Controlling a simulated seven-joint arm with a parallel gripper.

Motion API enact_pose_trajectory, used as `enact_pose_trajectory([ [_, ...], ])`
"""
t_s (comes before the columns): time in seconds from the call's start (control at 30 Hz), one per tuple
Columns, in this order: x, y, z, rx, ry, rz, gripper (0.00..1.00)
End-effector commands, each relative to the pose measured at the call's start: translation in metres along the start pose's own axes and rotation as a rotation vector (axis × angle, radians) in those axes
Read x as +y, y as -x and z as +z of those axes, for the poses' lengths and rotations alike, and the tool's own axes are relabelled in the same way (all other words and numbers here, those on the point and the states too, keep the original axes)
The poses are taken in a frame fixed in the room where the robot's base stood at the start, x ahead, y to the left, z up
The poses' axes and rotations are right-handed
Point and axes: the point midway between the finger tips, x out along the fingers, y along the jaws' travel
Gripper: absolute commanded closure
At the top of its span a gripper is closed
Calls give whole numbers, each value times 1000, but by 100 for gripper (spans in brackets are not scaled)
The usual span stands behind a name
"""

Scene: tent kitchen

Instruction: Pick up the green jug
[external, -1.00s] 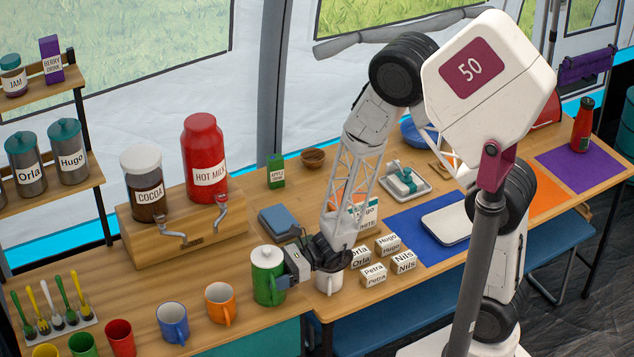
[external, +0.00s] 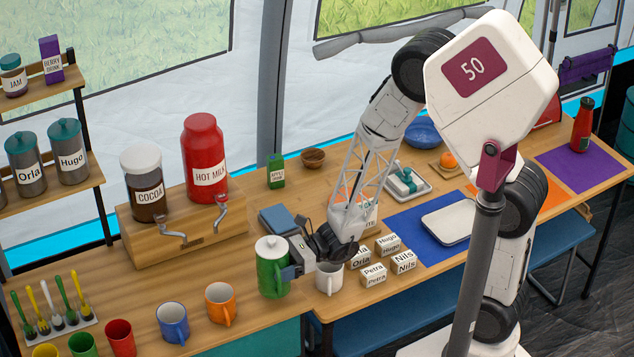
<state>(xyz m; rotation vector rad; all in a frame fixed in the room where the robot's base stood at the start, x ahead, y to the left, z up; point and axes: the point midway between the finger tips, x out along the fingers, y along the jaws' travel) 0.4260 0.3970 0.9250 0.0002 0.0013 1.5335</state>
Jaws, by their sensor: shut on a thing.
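The green jug (external: 270,273) with a white lid is near the front edge of the wooden table, left of my arm. My gripper (external: 289,272) is at the jug's right side, shut on it at the handle side. The fingertips are partly hidden by the jug and the gripper body.
A white mug (external: 328,279) stands just right of the gripper. Orange (external: 221,304) and blue (external: 173,322) mugs stand to the left. Several name blocks (external: 374,273) are to the right. The cocoa (external: 147,190) and hot milk (external: 204,160) dispensers stand behind.

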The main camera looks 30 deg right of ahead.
Motion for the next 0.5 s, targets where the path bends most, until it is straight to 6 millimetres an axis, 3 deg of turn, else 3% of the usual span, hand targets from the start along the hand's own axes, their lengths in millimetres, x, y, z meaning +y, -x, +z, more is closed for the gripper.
enact_pose_trajectory([
  [0.5, 66, 67, 9, -1, 1, -1, 49],
])
